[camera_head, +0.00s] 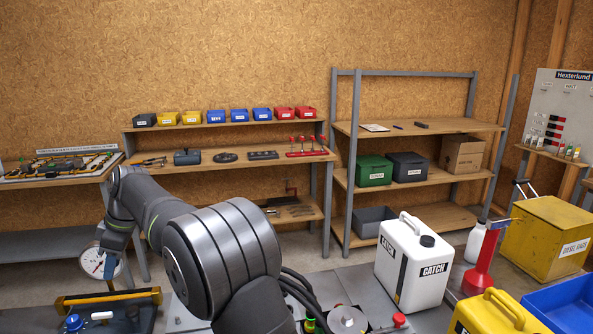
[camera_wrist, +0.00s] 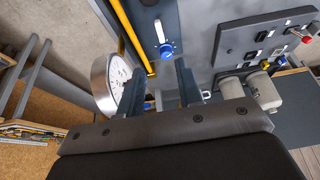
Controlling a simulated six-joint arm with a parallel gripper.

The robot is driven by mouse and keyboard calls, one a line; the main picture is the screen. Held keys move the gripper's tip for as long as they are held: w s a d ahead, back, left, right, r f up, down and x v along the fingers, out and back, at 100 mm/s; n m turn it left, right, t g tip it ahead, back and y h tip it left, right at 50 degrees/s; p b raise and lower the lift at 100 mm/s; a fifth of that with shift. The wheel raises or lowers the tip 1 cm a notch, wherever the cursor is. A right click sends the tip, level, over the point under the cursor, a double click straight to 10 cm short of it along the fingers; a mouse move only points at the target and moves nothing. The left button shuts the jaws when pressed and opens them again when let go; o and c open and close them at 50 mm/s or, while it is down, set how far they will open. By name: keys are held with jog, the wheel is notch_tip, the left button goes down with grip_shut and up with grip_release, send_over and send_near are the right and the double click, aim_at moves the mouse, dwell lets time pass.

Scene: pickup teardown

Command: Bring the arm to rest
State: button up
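My gripper (camera_head: 113,268) hangs at the end of my arm on the left of the head view, pointing down. In the wrist view my gripper's (camera_wrist: 158,78) two fingers stand apart, with nothing held visible between them. A round gauge with a white dial (camera_head: 95,264) is beside the gripper in the head view. The gauge (camera_wrist: 113,80) also shows just left of the left finger, which partly covers it. I cannot tell whether they touch.
Below the gripper are a yellow bar (camera_head: 108,297) and a blue knob (camera_head: 74,322) on dark equipment. A white CATCH canister (camera_head: 402,268), red funnel-like item (camera_head: 482,268), yellow box (camera_head: 545,238) and blue tray (camera_head: 568,303) stand right. Shelves (camera_head: 228,165) line the back wall.

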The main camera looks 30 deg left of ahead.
aim_at(102, 314)
jog(key=x, duration=1.4)
jog(key=shift+s+a+f, duration=0.1)
jog(key=shift+a+f, duration=0.05)
jog(key=shift+f, duration=0.1)
jog(key=shift+r+m+y, duration=0.2)
jog(key=shift+m+y, duration=0.1)
jog(key=shift+m, duration=0.4)
jog(key=m+t, duration=0.1)
jog(key=m, duration=0.3)
jog(key=shift+s+t+y, duration=0.2)
jog(key=shift+t+y, duration=0.2)
jog(key=shift+s+m+t, duration=0.15)
jog(key=shift+m+t, duration=0.45)
jog(key=shift+m, duration=1)
jog(key=shift+o, duration=0.2)
jog(key=o, duration=0.8)
jog(key=shift+c, duration=0.2)
